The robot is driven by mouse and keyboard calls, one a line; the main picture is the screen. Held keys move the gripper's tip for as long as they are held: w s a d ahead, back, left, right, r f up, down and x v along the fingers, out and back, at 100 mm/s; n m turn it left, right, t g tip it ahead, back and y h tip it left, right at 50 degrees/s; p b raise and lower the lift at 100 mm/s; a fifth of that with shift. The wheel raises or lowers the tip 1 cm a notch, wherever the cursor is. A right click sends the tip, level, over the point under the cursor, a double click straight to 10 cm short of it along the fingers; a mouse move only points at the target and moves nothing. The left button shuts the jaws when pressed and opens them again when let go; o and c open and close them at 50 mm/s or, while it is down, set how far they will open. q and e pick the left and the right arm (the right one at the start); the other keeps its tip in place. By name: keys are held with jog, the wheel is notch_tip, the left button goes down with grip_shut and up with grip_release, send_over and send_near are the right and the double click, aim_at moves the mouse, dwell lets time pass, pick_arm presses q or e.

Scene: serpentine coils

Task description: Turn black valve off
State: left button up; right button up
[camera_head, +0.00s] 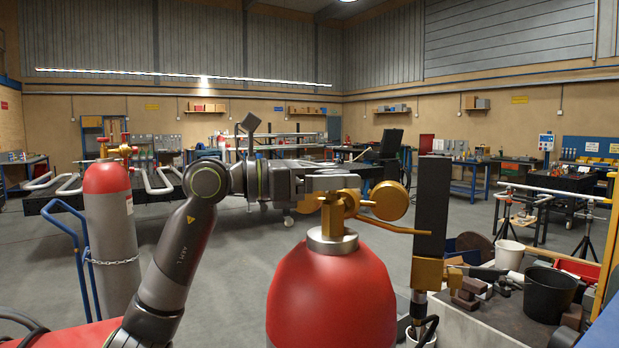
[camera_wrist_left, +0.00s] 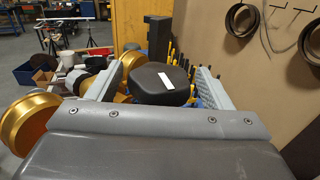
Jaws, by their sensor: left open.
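The black valve is a dark rounded knob (camera_wrist_left: 161,86) with a white mark on top, in the left wrist view. My left gripper (camera_wrist_left: 158,82) is open, with one finger on each side of the knob; I cannot tell if they touch it. In the head view my left gripper (camera_head: 335,180) is over the top of the near red cylinder (camera_head: 332,295), and the knob is hidden there. The brass regulator (camera_head: 388,200) sticks out to the right below the gripper. It also shows at the left of the left wrist view (camera_wrist_left: 22,122). My right gripper is not in view.
A second red-topped cylinder (camera_head: 108,220) stands on a blue trolley (camera_head: 75,240) at the left. A dark upright bar (camera_head: 431,205) stands close to the right of the regulator. A cluttered bench (camera_head: 465,325) with a black bucket (camera_head: 549,293) is at the right.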

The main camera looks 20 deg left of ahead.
pick_arm(q)
jog(key=b+v, duration=0.8)
jog(key=v, duration=0.9)
jog(key=shift+a, duration=0.2)
jog(key=shift+s, duration=0.1)
